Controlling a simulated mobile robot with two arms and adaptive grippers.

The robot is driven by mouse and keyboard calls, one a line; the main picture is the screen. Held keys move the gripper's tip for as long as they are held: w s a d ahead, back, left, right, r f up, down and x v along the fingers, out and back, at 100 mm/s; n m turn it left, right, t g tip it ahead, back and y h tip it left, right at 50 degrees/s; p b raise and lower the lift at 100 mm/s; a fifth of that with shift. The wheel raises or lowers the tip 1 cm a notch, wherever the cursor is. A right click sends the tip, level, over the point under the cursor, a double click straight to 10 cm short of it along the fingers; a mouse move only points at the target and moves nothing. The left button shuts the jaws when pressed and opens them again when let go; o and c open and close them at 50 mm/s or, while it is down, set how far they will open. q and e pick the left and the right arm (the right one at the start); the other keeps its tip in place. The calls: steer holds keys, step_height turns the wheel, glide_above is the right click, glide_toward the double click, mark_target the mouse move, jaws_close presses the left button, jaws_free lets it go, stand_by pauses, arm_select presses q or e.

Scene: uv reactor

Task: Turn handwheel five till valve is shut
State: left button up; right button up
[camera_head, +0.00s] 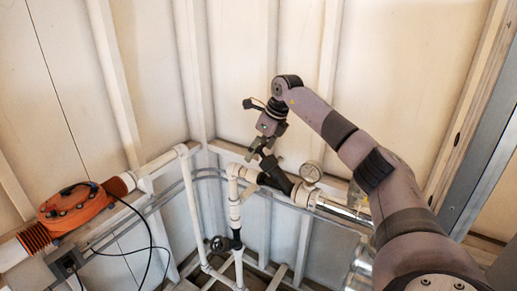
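My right arm comes in from the lower right and bends down at its wrist. My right gripper (262,150) is at the upper middle, just above a black fitting (275,176) on the white pipework. Its fingers are small and dark against the fitting, so I cannot tell whether they are open or touch it. A small dark round part, possibly a handwheel (220,243), sits low by the vertical pipe, well below the gripper. I see no number on it and cannot tell whether it is handwheel five. My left gripper is not in view.
A round gauge (310,171) stands on the pipe right of the gripper, beside a shiny metal pipe section (343,208). An orange unit (74,208) with black cables sits on the pipe at left. Pale panelled walls (160,70) with ribs close in behind.

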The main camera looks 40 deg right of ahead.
steer(key=c, duration=1)
steer(key=shift+h, duration=0.4)
